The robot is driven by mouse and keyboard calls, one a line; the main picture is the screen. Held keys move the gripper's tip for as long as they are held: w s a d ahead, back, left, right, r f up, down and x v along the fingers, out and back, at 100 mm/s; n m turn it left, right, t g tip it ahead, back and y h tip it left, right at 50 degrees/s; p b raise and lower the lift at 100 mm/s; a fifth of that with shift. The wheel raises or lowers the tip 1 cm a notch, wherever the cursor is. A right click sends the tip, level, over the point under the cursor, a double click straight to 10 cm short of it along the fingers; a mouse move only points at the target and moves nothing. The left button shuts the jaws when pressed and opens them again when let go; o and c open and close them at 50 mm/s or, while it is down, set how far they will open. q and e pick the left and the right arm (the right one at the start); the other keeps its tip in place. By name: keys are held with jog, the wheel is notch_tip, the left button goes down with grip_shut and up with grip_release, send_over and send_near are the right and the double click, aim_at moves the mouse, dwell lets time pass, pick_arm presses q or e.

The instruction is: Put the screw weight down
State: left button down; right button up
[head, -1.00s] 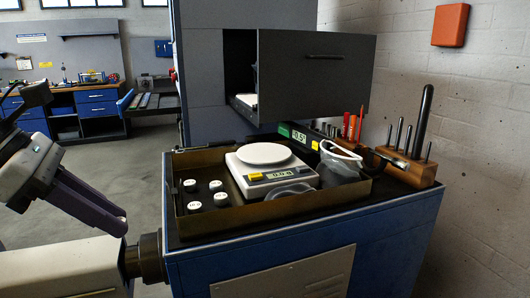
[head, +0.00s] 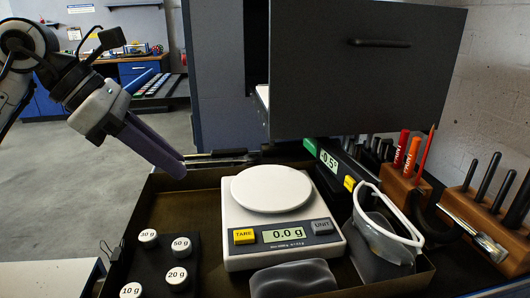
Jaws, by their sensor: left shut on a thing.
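My left gripper (head: 182,168) comes in from the upper left and points down to the right. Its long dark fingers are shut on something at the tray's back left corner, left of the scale. The held thing is too small or hidden to make out; I take it to be the screw weight. The white scale (head: 285,245) stands in the tray (head: 160,208). Its round pan (head: 271,187) is empty, and its display reads 0.0 g. My right gripper is out of view.
Several white-topped weights, including the 50 g weight (head: 181,246), stand at the tray's front left. Safety glasses (head: 385,230) lie right of the scale. A wooden tool block (head: 478,222) is at the right. A large grey panel (head: 365,75) overhangs the back.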

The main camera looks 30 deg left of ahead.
pick_arm(q)
jog(key=w+d+p, duration=0.3)
jog(key=w+d, duration=0.1)
jog(key=w, duration=0.1)
jog(key=w+d+p, duration=0.3)
jog(key=w+d, duration=0.2)
jog(key=shift+w+d+r, duration=0.15)
jog(key=shift+w+d, duration=0.3)
jog(key=shift+f, duration=1.85)
jog(key=shift+f, duration=0.2)
jog(key=c, duration=1.5)
grip_release()
jog(key=shift+c, duration=0.2)
jog(key=shift+r, duration=0.1)
